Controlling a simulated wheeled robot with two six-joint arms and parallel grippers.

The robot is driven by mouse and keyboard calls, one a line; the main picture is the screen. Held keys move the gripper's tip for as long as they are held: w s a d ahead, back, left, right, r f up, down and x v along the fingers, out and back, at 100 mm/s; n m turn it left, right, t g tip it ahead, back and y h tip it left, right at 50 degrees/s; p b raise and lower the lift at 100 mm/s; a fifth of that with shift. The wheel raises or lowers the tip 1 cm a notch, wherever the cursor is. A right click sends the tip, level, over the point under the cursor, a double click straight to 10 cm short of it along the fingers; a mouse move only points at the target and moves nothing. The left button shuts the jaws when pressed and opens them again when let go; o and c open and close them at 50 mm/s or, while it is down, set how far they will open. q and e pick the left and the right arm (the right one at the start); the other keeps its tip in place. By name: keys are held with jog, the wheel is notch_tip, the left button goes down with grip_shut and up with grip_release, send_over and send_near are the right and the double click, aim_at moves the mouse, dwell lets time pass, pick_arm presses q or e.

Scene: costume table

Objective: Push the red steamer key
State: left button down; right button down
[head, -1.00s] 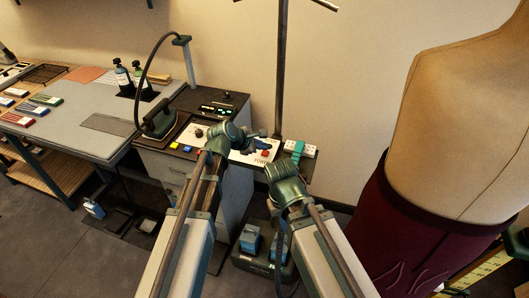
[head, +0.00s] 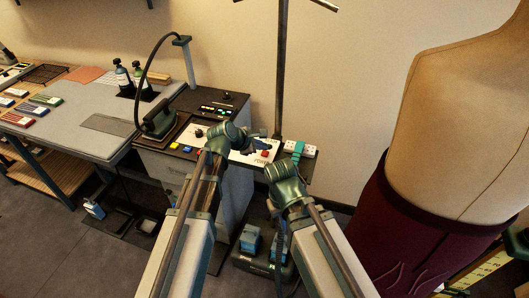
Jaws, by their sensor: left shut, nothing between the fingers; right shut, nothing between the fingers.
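The red key (head: 265,153) is a small red block on the white panel of the dark-topped cabinet, above partly hidden lettering. My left gripper (head: 262,143) is shut and empty, over the panel just beside the red key. Its dark fingers point right; I cannot tell whether they touch the key. My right gripper (head: 272,170) is lower, in front of the cabinet's edge, shut and empty, and apart from the key in the picture.
Yellow (head: 187,149) and blue (head: 174,145) keys sit left on the panel. An iron (head: 158,122) stands beside it. A white socket strip (head: 303,149) lies right of the red key, near a dark pole (head: 281,70). A dress form (head: 460,120) fills the right.

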aim_at(262, 154)
pick_arm(q)
jog(key=shift+f, duration=0.15)
dwell(0.3)
jog(key=shift+f+b, duration=0.3)
jog(key=shift+b, duration=0.15)
jog(key=shift+f, duration=0.15)
dwell(0.5)
jog(key=shift+r+p, duration=0.45)
jog(key=shift+r, duration=0.2)
notch_tip(262, 154, up, 6)
jog(key=p, duration=0.6)
